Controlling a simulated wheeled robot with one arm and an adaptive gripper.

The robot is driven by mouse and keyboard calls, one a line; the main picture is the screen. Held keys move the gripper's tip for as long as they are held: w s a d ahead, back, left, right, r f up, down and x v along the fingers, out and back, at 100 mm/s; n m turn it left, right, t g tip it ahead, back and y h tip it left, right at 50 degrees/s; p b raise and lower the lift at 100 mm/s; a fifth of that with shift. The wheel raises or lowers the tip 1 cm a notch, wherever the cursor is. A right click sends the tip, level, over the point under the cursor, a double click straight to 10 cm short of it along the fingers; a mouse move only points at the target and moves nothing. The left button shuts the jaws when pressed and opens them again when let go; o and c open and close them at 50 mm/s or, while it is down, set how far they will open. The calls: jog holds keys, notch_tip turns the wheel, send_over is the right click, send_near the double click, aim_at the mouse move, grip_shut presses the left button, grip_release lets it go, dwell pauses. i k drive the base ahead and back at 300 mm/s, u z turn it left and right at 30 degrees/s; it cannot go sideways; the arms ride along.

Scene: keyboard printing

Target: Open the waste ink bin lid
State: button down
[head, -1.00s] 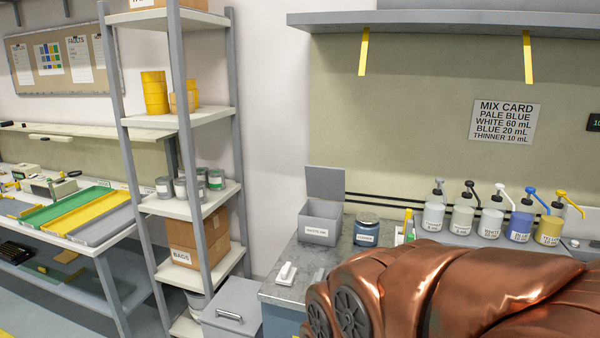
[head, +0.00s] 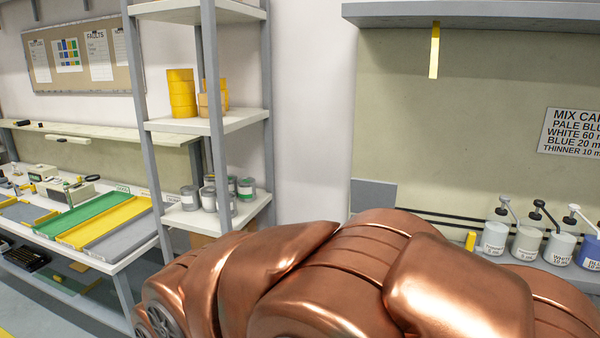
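The grey waste ink bin lid (head: 373,195) stands raised in the head view, just above the top edge of my arm. The bin body below it is hidden behind my copper-coloured arm, which fills the lower middle and right of the picture. My gripper is not in view, so its place relative to the lid does not show.
Several pump bottles (head: 527,243) stand at the right under the mix card (head: 572,133). A table with coloured trays (head: 105,222) is at the far left.

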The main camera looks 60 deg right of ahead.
aim_at(366, 194)
jog(key=z, duration=0.1)
jog(key=i, duration=1.05)
jog(key=z, duration=1.15)
jog(key=i, duration=0.65)
jog(key=z, duration=0.65)
